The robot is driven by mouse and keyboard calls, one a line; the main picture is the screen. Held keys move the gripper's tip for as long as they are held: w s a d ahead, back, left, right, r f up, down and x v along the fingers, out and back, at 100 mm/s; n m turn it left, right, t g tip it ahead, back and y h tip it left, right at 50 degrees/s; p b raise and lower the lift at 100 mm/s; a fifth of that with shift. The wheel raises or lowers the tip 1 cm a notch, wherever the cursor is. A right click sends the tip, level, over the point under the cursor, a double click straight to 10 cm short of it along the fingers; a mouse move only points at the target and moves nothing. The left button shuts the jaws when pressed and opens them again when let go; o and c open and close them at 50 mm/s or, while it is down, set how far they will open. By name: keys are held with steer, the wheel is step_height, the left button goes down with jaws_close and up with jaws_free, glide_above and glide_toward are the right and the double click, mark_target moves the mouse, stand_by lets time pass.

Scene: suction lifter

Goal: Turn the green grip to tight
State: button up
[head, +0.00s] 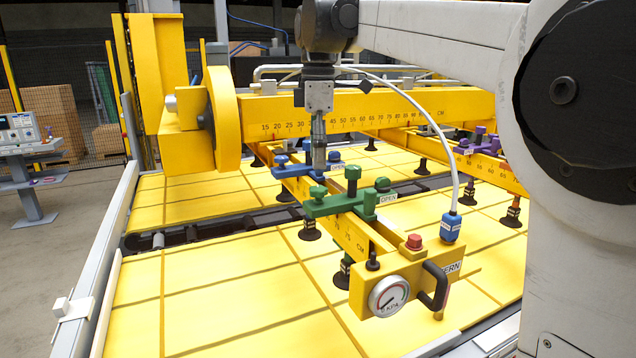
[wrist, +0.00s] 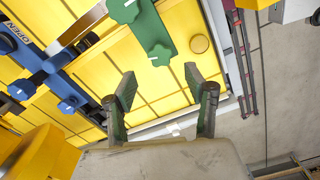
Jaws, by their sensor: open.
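The green clamp (head: 340,204) lies across the yellow beam in the head view, with green grips on it. One grip (head: 382,185) stands at its right end beside an OPEN label (head: 387,198); another (head: 352,174) rises near the middle. In the wrist view the green clamp (wrist: 150,28) is at the top, with a lobed grip (wrist: 123,9) and a second one (wrist: 160,55). My gripper (head: 319,168) points down behind the green clamp, in front of the blue clamp in the picture. In the wrist view my gripper (wrist: 160,85) is open and empty, apart from the grips.
The blue clamp (head: 290,170) is close behind my gripper. A purple clamp (head: 480,147) is at the right. A gauge (head: 388,297) with a red button (head: 414,241) sits at the beam's front end. A white hose (head: 445,125) arches over the beam's right side.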

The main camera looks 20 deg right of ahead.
mark_target(318, 188)
steer(key=shift+f+p, duration=0.35)
steer(key=shift+f, duration=3.15)
steer(key=c, duration=1.1)
steer(key=shift+c, duration=0.2)
